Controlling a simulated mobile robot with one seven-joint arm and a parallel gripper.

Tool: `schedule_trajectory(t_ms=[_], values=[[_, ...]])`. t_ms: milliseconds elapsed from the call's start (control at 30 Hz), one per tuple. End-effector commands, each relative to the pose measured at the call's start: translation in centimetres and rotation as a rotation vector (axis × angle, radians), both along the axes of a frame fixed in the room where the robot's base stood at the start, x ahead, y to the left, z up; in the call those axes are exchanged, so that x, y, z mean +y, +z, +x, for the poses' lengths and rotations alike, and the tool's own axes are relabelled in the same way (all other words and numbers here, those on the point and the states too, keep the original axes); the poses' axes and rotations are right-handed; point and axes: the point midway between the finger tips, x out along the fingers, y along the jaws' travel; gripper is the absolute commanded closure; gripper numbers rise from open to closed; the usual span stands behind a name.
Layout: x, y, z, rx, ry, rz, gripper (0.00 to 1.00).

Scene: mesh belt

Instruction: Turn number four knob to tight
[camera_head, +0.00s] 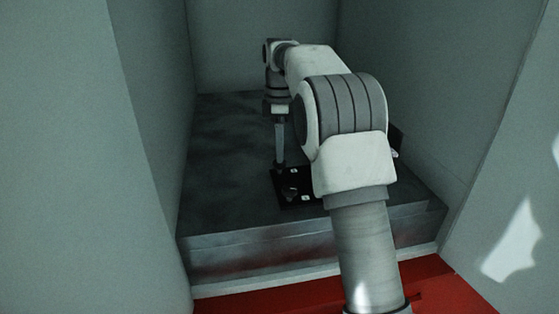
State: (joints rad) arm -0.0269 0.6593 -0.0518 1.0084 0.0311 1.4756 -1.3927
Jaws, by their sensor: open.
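A small black panel (288,200) lies on the grey metal block, partly hidden behind my arm. It carries small white marks and a dark knob-like piece (289,190); I cannot read any numbers, so I cannot tell which knob is number four. My gripper (280,164) points straight down over the back left edge of the panel. Its fingers look narrow from here, and the gap between them does not show clearly. I see nothing held in it. Whether its tips touch the panel or a knob I cannot tell.
The grey metal block (225,170) has a stepped front edge and a mostly bare top to the left of the panel. Grey walls (150,100) close in on the left, right and back. A red surface (260,303) lies in front, below the block.

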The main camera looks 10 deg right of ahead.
Motion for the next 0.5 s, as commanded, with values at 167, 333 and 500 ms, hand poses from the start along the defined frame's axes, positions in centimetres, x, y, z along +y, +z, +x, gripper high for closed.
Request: schedule_trajectory(t_ms=[167,333,500], values=[[0.1,-2.6,0.0,0.001,0.000,0.001,0.24],[0.1,-3.5,0.0,0.000,0.000,0.001,0.24],[0.1,-3.6,0.0,-0.002,0.000,0.001,0.24]])
